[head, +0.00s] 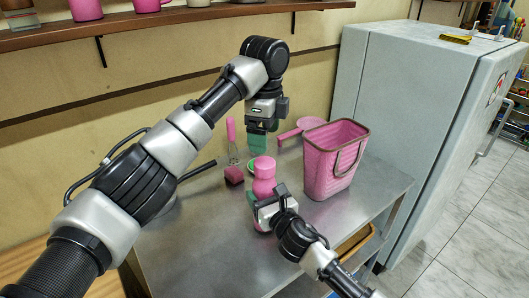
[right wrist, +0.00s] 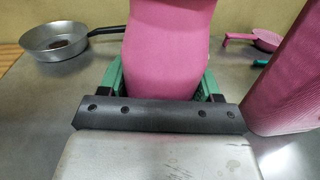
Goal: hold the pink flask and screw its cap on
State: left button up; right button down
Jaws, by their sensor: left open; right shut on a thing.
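The pink flask (head: 264,187) stands upright on the metal table, and its body also fills the middle of the right wrist view (right wrist: 168,50). My right gripper (right wrist: 165,85) is shut on it, with a green finger on each side. In the head view the right gripper (head: 270,207) covers the flask's lower part. My left gripper (head: 258,142) is open above and slightly behind the flask's top, apart from it, with green fingers pointing down. I cannot tell whether the flask's rounded pink top is a separate cap. No loose cap is clearly visible.
A pink basket (head: 335,165) stands close right of the flask. A metal pan (right wrist: 52,40) is partly hidden by my left arm. The table's front left is clear.

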pick_arm(q)
jog(key=shift+r, duration=1.7)
pick_arm(e)
jog(key=shift+c, duration=0.6)
grip_release()
pick_arm(q)
jog(key=shift+f, duration=0.25)
pick_arm(e)
jog(key=v, duration=1)
jog(key=shift+s+d, duration=0.15)
jog(key=shift+s, duration=0.25)
jog(key=shift+f, duration=0.1)
